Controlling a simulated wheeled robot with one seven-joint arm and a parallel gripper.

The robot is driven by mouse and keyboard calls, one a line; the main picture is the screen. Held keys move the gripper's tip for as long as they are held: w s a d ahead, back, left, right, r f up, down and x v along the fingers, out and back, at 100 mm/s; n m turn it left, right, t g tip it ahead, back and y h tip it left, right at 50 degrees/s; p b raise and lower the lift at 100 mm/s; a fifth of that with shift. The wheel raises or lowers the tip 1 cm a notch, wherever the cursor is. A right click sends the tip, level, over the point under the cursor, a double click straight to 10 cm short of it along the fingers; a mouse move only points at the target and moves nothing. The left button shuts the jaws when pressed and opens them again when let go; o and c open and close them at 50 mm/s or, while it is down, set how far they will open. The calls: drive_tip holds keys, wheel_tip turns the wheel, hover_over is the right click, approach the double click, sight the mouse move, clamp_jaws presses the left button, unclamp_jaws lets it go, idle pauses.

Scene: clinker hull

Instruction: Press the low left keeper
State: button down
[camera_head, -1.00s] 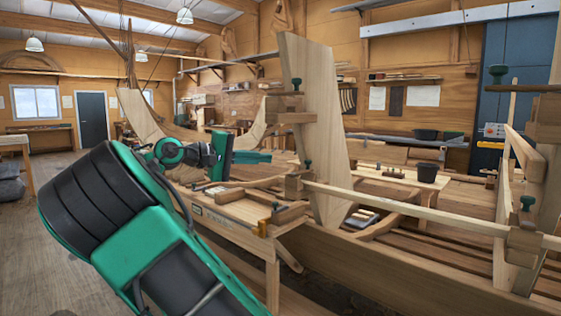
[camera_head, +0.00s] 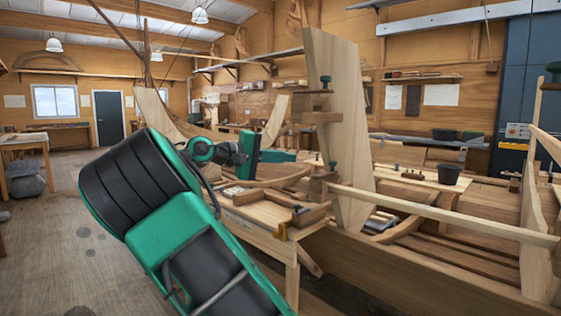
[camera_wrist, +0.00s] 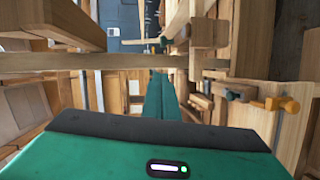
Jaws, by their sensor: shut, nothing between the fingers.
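The low left keeper seems to be the wooden block (camera_head: 320,187) low on the upright plank, where a long batten meets it. A dark green knob (camera_head: 333,166) stands by it. My gripper (camera_head: 292,156) is in front of the plank, left of and a little above this block in the picture. I cannot tell the depth gap between them. In the wrist view its teal fingers (camera_wrist: 160,92) are together and empty, pointing towards a wooden crosspiece (camera_wrist: 120,62). Which block in the wrist view is the keeper is unclear.
A higher block (camera_head: 322,117) sits on the same plank (camera_head: 338,70). A bench (camera_head: 255,215) with loose wooden pieces lies below my gripper. Open floor (camera_head: 60,240) lies at left.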

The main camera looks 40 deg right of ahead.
drive_tip(key=x, duration=0.2)
drive_tip(key=s+x, duration=0.1)
drive_tip(key=x, duration=0.5)
drive_tip(key=shift+s+a+f, duration=0.1)
drive_tip(key=shift+s+f, duration=0.05)
drive_tip(key=shift+s, duration=0.25)
drive_tip(key=shift+s+d+f, duration=0.15)
drive_tip(key=shift+s+d, duration=0.25)
drive_tip(key=shift+s, duration=0.2)
drive_tip(key=shift+d, duration=0.1)
